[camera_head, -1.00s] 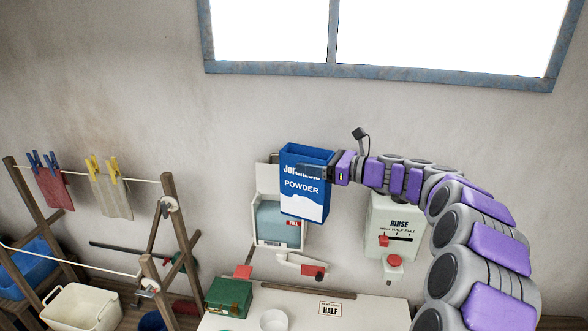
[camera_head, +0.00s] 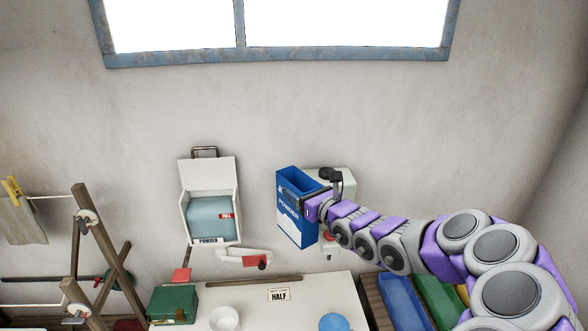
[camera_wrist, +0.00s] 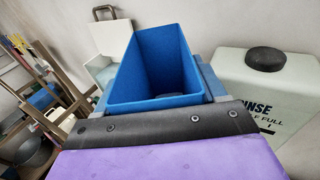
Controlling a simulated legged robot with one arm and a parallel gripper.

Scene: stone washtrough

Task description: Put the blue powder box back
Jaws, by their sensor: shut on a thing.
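The blue powder box (camera_head: 291,222) is held upright in the air, open at the top, with a white lower front and "POWDER" lettering. My gripper (camera_head: 309,208) is shut on its right side in the head view. In the wrist view the box (camera_wrist: 155,75) shows its hollow blue inside, with a dark patch at the bottom. It hangs in front of the wall, to the right of the white powder dispenser (camera_head: 207,172), and partly hides the rinse dispenser. The powder dispenser's lid is up and pale blue powder (camera_head: 208,218) shows inside.
The rinse dispenser (camera_wrist: 258,90) is close to the right of the box. A white-topped surface (camera_head: 255,308) below carries a green box (camera_head: 174,303), a white bowl (camera_head: 225,319), a blue round thing (camera_head: 334,322) and a "HALF" sign. Wooden drying racks (camera_head: 88,250) stand left. Blue and green trays (camera_head: 402,300) lie at lower right.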

